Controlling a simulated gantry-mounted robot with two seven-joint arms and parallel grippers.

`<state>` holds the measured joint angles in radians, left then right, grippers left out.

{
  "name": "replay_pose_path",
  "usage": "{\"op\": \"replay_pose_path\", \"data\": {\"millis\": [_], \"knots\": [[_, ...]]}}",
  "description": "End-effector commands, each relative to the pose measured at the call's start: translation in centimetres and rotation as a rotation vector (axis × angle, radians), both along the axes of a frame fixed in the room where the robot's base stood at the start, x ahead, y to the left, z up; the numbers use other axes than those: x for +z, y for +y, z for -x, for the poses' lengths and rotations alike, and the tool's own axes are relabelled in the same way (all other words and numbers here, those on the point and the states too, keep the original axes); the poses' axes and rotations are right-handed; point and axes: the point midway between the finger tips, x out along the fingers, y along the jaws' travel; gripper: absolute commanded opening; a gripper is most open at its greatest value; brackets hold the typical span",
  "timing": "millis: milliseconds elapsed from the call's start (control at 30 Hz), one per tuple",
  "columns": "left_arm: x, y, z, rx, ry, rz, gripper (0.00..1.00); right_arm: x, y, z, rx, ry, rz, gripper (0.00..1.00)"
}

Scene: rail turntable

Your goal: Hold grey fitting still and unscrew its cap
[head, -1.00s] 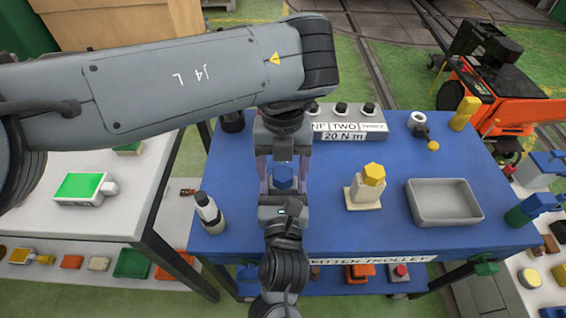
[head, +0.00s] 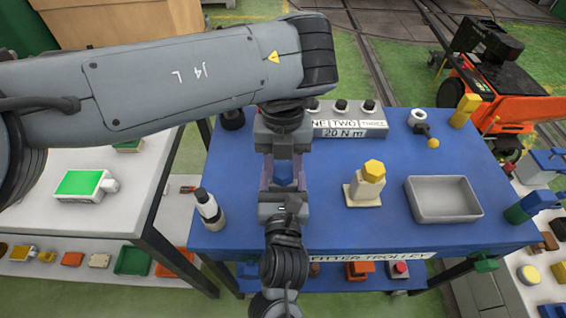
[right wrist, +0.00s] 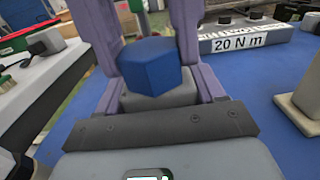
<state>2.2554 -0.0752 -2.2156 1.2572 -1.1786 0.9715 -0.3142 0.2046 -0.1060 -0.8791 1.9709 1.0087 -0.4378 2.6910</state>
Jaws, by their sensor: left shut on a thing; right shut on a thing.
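The grey fitting (right wrist: 160,97) stands upright on the blue trolley top, with a blue hexagonal cap (right wrist: 150,68) on its top. In the head view only the blue cap (head: 284,174) shows clearly between my grippers. My left gripper (head: 282,165) comes in from the far side, its lavender fingers on either side of the cap. My right gripper (right wrist: 160,92) comes from the near side, its fingers around the grey body below the cap. Both are shut on their parts. The exact finger contacts are partly hidden, and I cannot see any gap between cap and body.
A cream fitting with a yellow cap (head: 366,188) and an empty grey tray (head: 444,217) stand to the right. A white-and-black bottle (head: 208,210) is at left. A "20 N m" button box (head: 348,128) stands behind. Free blue trolley surface (head: 330,230) lies in front.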

Motion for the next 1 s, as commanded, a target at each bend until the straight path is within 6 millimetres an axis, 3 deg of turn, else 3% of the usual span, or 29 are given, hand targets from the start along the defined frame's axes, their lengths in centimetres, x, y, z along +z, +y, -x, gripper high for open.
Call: {"op": "replay_pose_path", "data": {"millis": [167,500,1000], "knots": [[0.01,0.01,0.01,0.087,0.002,0.004,0.1,-0.01,0.0,0.0,0.0,0.0,0.0,0.13],[-0.04,0.08,0.05,0.489,0.002,0.001,0.1,-0.01,0.0,0.0,0.0,0.0,0.0,0.13],[-0.03,0.11,0.04,0.587,0.002,0.002,0.1,-0.02,0.0,0.0,0.0,0.0,0.0,0.13]]}}
